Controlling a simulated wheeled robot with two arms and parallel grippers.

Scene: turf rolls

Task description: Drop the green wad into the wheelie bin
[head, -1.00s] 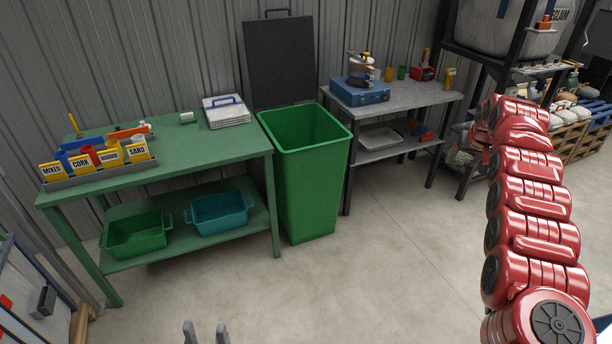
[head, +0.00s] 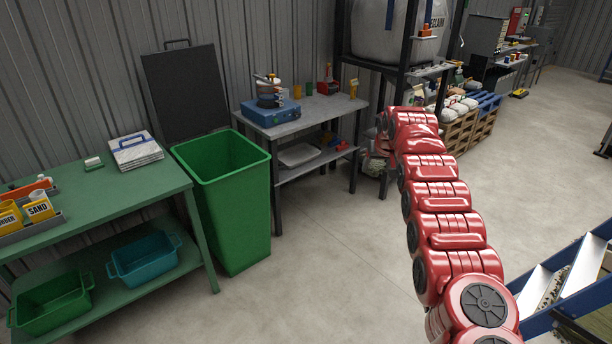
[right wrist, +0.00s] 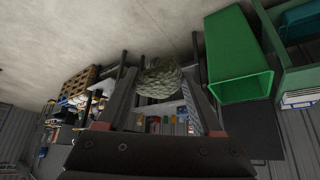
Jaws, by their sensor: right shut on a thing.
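The green wad (right wrist: 158,80) is a rough, grey-green lump. In the right wrist view it sits between the two dark fingers of my right gripper (right wrist: 160,88), which is shut on it. In the head view the wad (head: 375,167) shows small beside the far end of my red right arm, which hides most of the gripper. The wheelie bin (head: 239,212) is tall, green and open at the top, with its dark lid (head: 186,95) raised against the wall. The bin (right wrist: 237,50) also shows in the right wrist view, right of the wad and apart from it. My left gripper is out of view.
A green bench (head: 122,199) with tubs below stands left of the bin. A grey table (head: 318,112) with a blue case stands right of it. A dark rack (head: 341,30) and pallets (head: 462,130) are further right. The floor in front of the bin is clear.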

